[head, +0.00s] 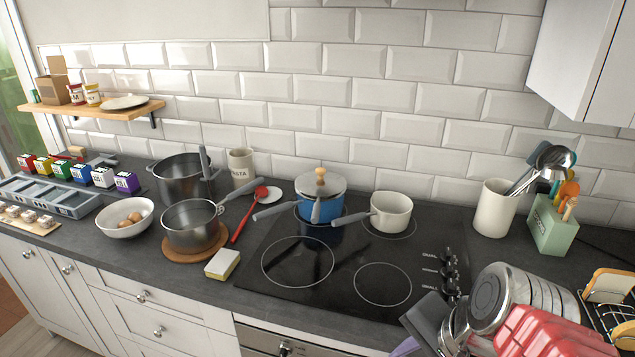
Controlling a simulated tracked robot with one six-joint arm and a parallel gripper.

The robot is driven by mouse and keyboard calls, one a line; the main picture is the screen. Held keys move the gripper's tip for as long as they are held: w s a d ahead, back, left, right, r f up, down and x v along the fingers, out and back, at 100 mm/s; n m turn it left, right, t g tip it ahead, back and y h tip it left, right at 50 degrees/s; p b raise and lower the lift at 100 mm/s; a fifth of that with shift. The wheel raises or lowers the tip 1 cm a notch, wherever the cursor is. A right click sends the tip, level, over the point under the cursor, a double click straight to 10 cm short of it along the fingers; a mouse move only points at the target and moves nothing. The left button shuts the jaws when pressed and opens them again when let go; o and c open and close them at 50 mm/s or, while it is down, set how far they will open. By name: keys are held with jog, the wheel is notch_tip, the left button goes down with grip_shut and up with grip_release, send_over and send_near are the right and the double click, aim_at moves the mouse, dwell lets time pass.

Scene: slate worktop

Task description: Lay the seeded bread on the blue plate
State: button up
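I cannot make out the seeded bread for certain in the head view. A pale slab with a tan edge (609,286) stands at the right edge, and I cannot tell whether it is bread or a board. A small brown item (76,151) at the far left is too small to identify. No blue plate can be made out. My gripper is not in view.
The black hob (330,262) holds a blue pot (313,207) and a white saucepan (391,212). Left are a steel pot (191,226), an egg bowl (125,217) and a grey compartment tray (75,206). Metal ware (530,292) and a red item (555,336) crowd the lower right.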

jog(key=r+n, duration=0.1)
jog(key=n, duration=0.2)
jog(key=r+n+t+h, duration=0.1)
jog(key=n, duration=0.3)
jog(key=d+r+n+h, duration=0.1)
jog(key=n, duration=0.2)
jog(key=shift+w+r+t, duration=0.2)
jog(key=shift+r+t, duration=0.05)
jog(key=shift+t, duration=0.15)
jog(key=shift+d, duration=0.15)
